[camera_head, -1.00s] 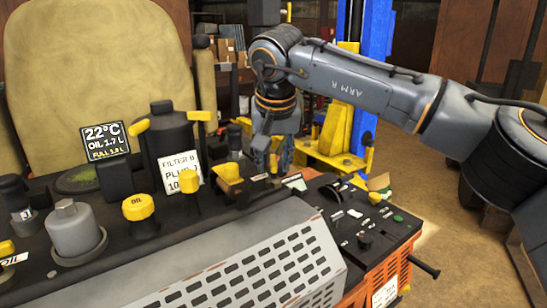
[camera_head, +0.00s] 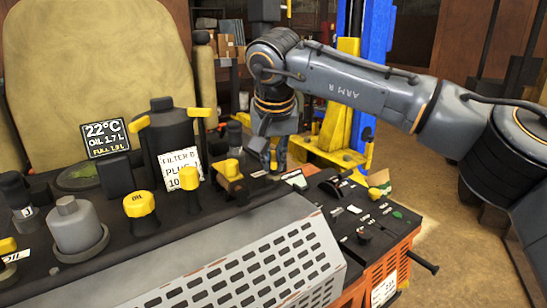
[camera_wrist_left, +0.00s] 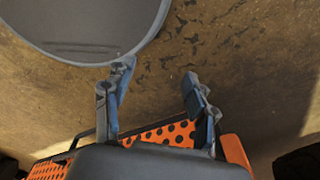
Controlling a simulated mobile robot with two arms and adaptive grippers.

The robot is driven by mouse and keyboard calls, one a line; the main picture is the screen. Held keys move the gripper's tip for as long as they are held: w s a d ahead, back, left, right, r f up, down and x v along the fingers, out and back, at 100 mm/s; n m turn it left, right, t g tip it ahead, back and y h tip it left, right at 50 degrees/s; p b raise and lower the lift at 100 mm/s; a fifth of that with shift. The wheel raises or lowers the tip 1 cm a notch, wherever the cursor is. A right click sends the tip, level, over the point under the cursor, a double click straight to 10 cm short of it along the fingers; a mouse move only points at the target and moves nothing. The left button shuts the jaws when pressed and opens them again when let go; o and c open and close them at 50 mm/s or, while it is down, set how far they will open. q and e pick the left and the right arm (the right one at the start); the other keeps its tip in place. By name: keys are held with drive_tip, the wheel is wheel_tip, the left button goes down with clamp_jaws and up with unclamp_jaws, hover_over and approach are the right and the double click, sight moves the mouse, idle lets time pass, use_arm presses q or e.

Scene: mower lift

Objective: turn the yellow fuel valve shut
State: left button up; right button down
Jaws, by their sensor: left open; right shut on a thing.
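My right gripper (camera_head: 268,146) hangs at the far edge of the dark mower deck, with its fingers closed and pointing down. A small bit of yellow (camera_head: 273,160) shows at its fingertips and appears to be the fuel valve's handle; the rest is hidden by the fingers. My left gripper (camera_wrist_left: 157,95) is open and empty in the left wrist view, with its two fingers well apart. It is not in the head view.
A control panel (camera_head: 365,225) lies right. An orange perforated panel (camera_wrist_left: 170,133) shows below my left fingers.

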drive_tip(key=m+p, duration=0.1)
drive_tip(key=m, duration=0.1)
drive_tip(key=m+h+p, duration=0.1)
drive_tip(key=m, duration=0.1)
drive_tip(key=m+h+p, duration=0.1)
drive_tip(key=m+p, duration=0.1)
drive_tip(key=shift+r, duration=0.25)
drive_tip(key=shift+f+m+g+h+p, duration=0.1)
drive_tip(key=shift+m+g+h+p, duration=0.35)
drive_tip(key=shift+m+p, duration=0.75)
drive_tip(key=shift+f+m+g+h+p, duration=0.1)
drive_tip(key=shift+m+g+h+p, duration=0.45)
drive_tip(key=shift+m, duration=0.85)
drive_tip(key=shift+p, duration=0.35)
drive_tip(key=c, duration=1.4)
unclamp_jaws()
drive_tip(key=v, duration=1.2)
